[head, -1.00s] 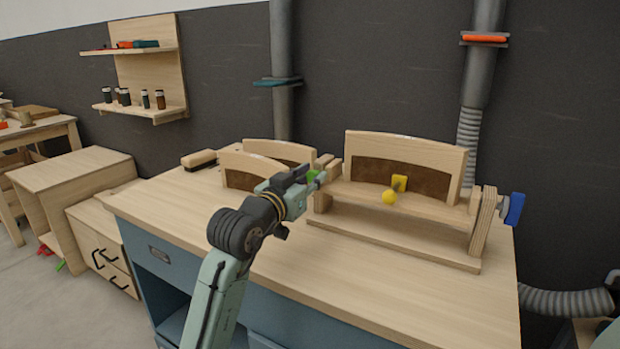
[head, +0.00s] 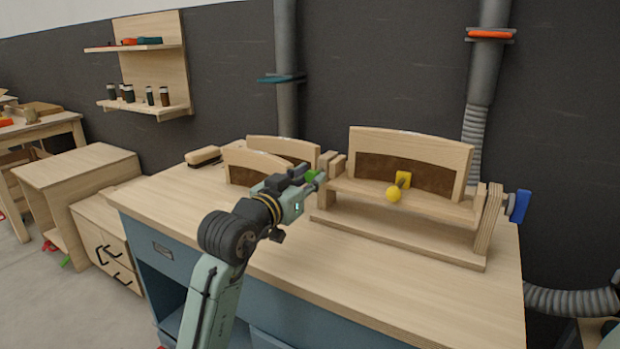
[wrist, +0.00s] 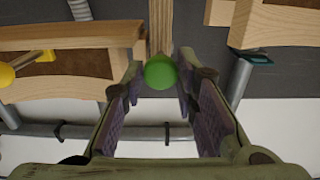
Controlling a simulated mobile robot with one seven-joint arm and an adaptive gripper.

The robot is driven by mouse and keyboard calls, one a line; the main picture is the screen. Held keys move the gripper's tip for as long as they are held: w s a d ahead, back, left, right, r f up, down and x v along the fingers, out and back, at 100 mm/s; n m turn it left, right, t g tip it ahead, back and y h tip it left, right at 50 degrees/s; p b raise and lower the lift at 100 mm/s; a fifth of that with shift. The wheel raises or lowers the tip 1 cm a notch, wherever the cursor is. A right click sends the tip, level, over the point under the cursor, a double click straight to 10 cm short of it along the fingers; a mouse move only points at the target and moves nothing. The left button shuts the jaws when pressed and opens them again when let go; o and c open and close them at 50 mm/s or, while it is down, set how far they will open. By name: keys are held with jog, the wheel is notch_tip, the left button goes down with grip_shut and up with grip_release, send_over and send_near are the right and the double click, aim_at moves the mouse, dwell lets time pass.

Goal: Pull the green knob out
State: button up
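The round green knob (wrist: 160,73) sits between the fingertips of my gripper (wrist: 160,82) in the wrist view, with a narrow gap at its left and hardly any at its right. A wooden upright is behind it. In the head view the green knob (head: 312,176) shows partly between the fingers of my gripper (head: 307,177), at the left end of the wooden chair form (head: 400,234). The fingers stand apart on either side of the knob; I see no clear grip on it.
A yellow knob (head: 394,194) is on the front of the same form, and a blue knob (head: 519,206) is at its right end. A smaller form (head: 258,162) and a brush (head: 203,157) stand behind my gripper. The bench front (head: 380,290) is clear.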

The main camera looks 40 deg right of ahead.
jog(key=o, duration=0.4)
jog(key=shift+a, duration=0.1)
jog(key=v, duration=1.2)
